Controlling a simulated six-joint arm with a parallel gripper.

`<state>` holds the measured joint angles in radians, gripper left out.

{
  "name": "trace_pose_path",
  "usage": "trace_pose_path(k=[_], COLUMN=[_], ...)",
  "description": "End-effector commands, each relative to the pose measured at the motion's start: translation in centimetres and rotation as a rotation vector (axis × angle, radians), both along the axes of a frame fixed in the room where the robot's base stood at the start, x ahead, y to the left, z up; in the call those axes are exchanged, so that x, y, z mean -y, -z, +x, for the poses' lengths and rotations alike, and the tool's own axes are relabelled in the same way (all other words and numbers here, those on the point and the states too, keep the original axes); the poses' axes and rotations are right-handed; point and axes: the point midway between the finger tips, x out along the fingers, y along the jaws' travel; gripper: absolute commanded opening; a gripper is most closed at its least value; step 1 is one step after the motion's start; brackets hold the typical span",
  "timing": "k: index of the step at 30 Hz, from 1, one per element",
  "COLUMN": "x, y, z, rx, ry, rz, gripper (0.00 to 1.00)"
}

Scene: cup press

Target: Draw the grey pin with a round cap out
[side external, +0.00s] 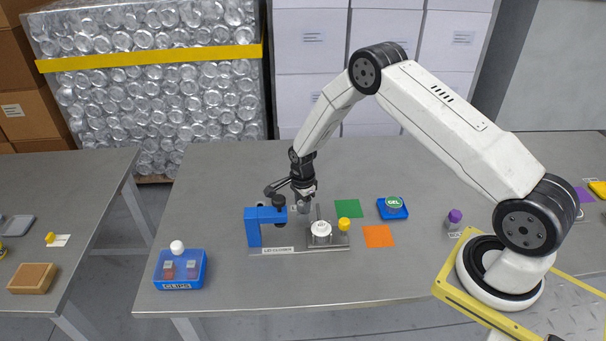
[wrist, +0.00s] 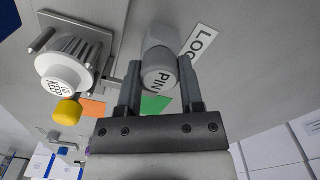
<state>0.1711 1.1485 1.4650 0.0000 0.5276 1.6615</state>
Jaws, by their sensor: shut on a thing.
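The grey pin (wrist: 160,76) shows in the wrist view with its round cap facing the camera, marked "PIN". My gripper (wrist: 161,82) is shut on it, with one finger on each side of the cap. In the side view my gripper (side external: 303,191) points down behind the blue lid closer (side external: 254,227). A grey cylindrical body (side external: 304,209) shows just under the fingers there. The pin's lower end is hidden, so I cannot tell how deep it sits.
A white ribbed part (side external: 321,229) and a yellow knob (side external: 344,224) stand on the metal plate. Green (side external: 348,208) and orange (side external: 378,236) squares and a blue tray (side external: 392,211) lie to the right. A blue clips box (side external: 181,270) stands front left.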

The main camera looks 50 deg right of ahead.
Motion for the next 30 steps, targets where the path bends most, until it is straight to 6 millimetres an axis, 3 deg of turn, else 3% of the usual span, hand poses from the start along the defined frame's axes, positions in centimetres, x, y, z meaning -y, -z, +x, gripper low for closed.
trace_pose_path(k=[30], x=[0.00], y=[-0.85], z=[-0.01], rx=[-0.001], ry=[0.000], rz=[0.000], gripper=[0.00])
